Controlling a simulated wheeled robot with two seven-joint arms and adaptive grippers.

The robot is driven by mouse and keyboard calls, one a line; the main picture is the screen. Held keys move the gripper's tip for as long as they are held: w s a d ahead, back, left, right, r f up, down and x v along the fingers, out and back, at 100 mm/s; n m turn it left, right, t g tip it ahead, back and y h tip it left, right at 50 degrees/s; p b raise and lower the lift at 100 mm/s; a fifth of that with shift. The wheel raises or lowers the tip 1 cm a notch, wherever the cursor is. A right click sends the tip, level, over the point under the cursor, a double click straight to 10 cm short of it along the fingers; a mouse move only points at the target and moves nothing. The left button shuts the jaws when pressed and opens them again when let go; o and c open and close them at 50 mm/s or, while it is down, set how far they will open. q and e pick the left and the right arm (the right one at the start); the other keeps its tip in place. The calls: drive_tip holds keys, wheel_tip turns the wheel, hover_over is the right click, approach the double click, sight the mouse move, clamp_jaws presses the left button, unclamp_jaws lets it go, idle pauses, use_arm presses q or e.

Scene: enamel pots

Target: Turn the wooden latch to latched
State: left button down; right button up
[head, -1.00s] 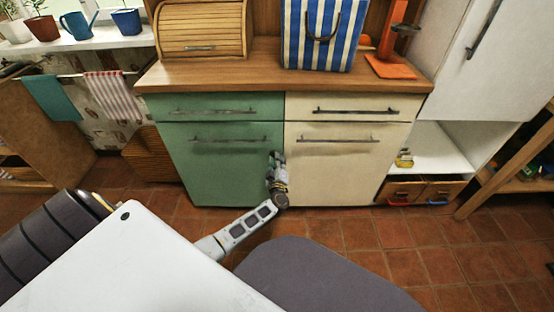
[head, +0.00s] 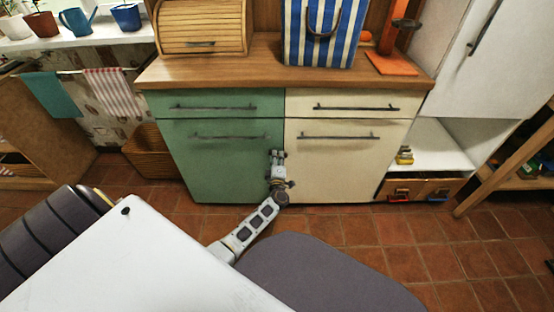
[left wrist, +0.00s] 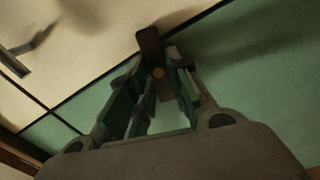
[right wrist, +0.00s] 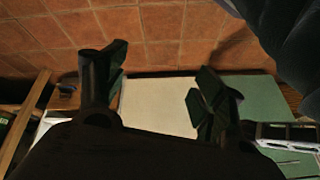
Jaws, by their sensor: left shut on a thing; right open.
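The wooden latch (left wrist: 150,45) is a short brown bar with a round brass-coloured pivot on the green door, near the seam with the cream door. In the left wrist view it lies at an angle to that seam. My left gripper (left wrist: 162,68) has its fingers on either side of the bar and is shut on it. In the head view my left gripper (head: 277,155) is in front of the seam between the green door (head: 225,165) and cream door (head: 335,165), and hides the latch. My right gripper (right wrist: 160,68) is open and empty, its fingers wide apart.
The cabinet has a wooden top (head: 265,75) with a bread box (head: 202,30), a striped bag (head: 325,32) and an orange stand (head: 395,45). Long bar handles (head: 338,136) stick out from the fronts. A grey seat-like surface (head: 325,280) is low in front. Tiled floor lies open at right.

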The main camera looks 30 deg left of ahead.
use_arm(q)
drive_tip(key=n+b, duration=0.1)
drive_tip(key=n, duration=0.1)
drive_tip(key=shift+f+n, duration=0.15)
drive_tip(key=shift+n, duration=0.25)
use_arm(e)
drive_tip(key=f, duration=0.2)
drive_tip(key=shift+s+a+f, duration=0.2)
drive_tip(key=shift+a+f, duration=0.1)
drive_tip(key=shift+w, duration=0.15)
use_arm(q)
drive_tip(key=c, duration=1.3)
unclamp_jaws()
drive_tip(key=shift+s, duration=0.1)
drive_tip(key=shift+v, duration=5.9)
